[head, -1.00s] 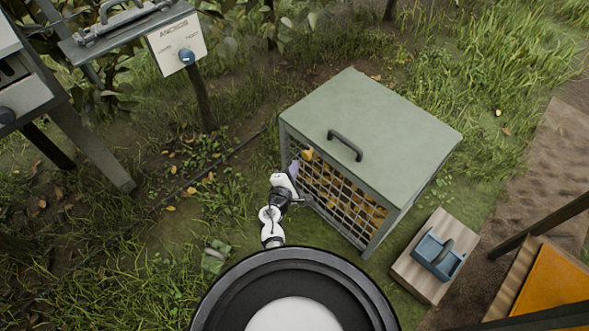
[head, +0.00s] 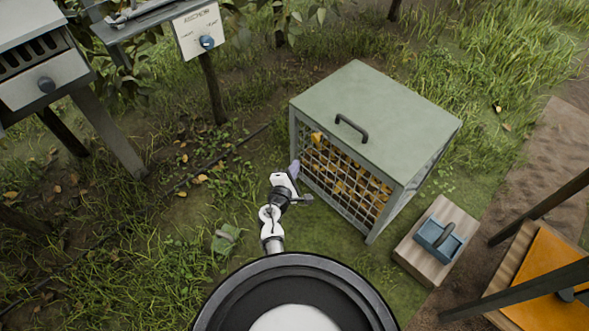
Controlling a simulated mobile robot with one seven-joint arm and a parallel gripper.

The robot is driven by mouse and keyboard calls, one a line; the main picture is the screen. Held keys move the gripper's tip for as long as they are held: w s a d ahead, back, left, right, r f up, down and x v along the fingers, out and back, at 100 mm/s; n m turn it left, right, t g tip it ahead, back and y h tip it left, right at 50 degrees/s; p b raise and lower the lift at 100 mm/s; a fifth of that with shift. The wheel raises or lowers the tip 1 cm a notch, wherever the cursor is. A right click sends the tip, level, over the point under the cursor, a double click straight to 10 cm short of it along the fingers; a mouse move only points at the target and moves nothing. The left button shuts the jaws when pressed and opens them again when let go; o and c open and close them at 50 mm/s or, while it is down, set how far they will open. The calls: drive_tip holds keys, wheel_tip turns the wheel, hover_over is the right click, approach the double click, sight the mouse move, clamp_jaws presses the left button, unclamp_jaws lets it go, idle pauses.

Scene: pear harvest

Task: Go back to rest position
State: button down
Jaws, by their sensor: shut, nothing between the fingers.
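My gripper (head: 295,170) is at the end of my white and black arm in the middle of the head view. It is small in the picture and points up and to the right. It is shut and empty, close to the left front edge of a green-grey mesh-fronted crate (head: 375,112). I cannot tell whether it touches the crate. The crate's lid is closed and has a dark handle (head: 351,127). Several yellow-orange pears or fruits (head: 345,180) show behind the mesh.
A blue tote (head: 440,240) sits on a wooden block (head: 422,262) at the right. An orange-topped table (head: 545,285) stands at the lower right. A grey box (head: 50,65) on posts and a panel with a blue knob (head: 199,32) stand at the upper left. Grass lies open at the left.

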drive_tip(key=shift+s+a, duration=0.1)
drive_tip(key=shift+s, duration=0.15)
idle(0.4)
